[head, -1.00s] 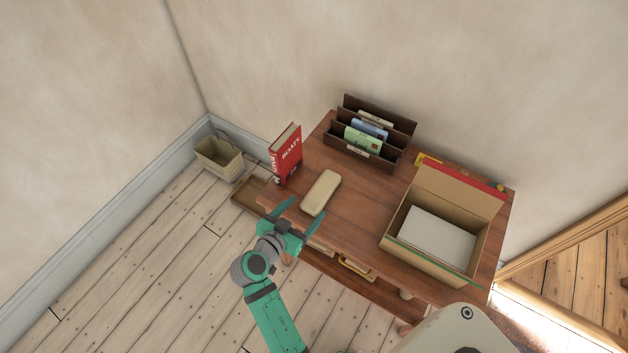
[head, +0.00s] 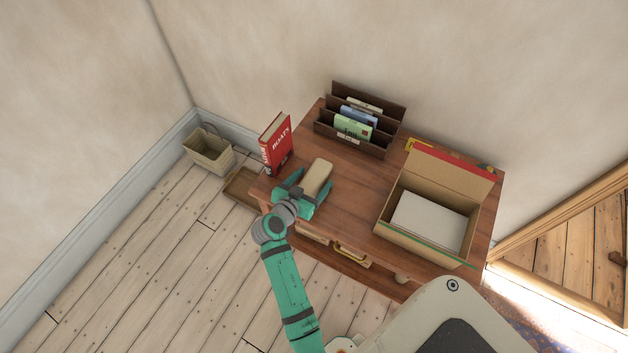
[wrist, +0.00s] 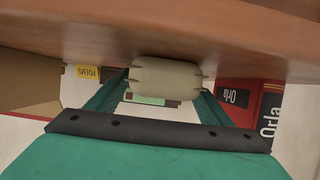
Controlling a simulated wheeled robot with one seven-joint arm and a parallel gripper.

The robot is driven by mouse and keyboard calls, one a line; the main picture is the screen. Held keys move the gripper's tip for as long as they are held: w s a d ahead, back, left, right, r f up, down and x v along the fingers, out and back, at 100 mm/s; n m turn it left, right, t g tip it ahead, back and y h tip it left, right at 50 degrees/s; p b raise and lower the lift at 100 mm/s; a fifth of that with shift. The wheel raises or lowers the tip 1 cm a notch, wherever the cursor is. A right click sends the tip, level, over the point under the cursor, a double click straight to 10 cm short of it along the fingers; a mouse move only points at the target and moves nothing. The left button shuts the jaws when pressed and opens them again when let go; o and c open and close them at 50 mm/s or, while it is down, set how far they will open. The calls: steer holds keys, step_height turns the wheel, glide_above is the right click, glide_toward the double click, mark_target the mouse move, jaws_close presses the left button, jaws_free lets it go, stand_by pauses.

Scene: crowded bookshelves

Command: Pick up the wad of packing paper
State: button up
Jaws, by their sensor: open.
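The wad of packing paper (head: 318,175) is a beige, smooth, pillow-like piece lying on the brown desk (head: 345,205), near its left front edge. My gripper (head: 311,180) is open at the near end of the wad, with one finger on each side. In the wrist view, the wad (wrist: 165,74) sits between the far ends of my green fingers (wrist: 160,100), close to the desk surface at the top of the picture. I cannot tell whether either finger touches it.
A red book (head: 276,145) stands upright just left of my gripper. A dark letter rack (head: 385,140) with envelopes stands behind. An open cardboard box (head: 398,250) holding a white slab is at right. A woven basket (head: 208,152) stands on the floor at left.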

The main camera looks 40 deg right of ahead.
steer(key=shift+w+d+f, duration=0.1)
steer(key=shift+w+d, duration=0.05)
steer(key=shift+d, duration=0.1)
steer(key=c, duration=1.1)
